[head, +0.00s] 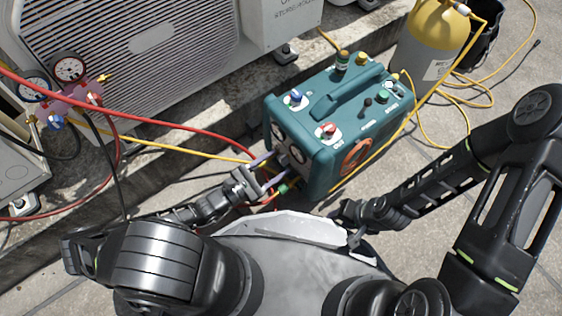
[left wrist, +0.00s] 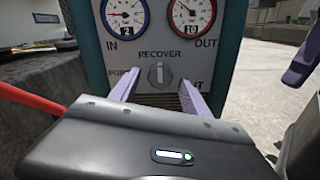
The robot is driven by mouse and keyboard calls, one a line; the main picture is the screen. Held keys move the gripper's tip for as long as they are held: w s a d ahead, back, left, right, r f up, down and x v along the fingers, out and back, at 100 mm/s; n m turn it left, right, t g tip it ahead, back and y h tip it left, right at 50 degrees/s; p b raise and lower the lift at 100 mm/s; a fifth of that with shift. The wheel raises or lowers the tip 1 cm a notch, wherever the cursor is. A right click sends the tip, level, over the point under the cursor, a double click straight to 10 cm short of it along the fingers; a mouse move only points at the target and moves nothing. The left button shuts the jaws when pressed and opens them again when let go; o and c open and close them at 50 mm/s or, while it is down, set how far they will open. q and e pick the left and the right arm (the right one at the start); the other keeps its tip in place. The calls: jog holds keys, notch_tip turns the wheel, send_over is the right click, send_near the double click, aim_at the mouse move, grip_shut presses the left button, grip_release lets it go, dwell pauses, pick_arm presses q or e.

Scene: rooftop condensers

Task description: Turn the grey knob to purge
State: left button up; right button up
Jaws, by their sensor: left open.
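The grey knob (left wrist: 159,74) is on the front panel of the teal recovery machine (head: 345,125), below two gauges. It stands upright, in line with the RECOVER label above it. A label starting "PUR" (left wrist: 122,76) is at its left, partly hidden by a finger. Another label, at its right, is also partly covered. My left gripper (head: 270,171) is open in front of the panel. Its purple fingers (left wrist: 158,92) are on either side of the knob, with gaps to it. In the head view the knob is hidden. My right gripper (head: 352,236) is low near my base, its jaws unclear.
Red and yellow hoses run from the gauge manifold (head: 72,100) at the left toward the machine's front. A yellow-topped grey cylinder (head: 430,45) stands behind it. A large condenser unit (head: 140,45) is at the back left.

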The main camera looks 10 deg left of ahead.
pick_arm(q)
jog(key=shift+x, duration=1.2)
grip_shut()
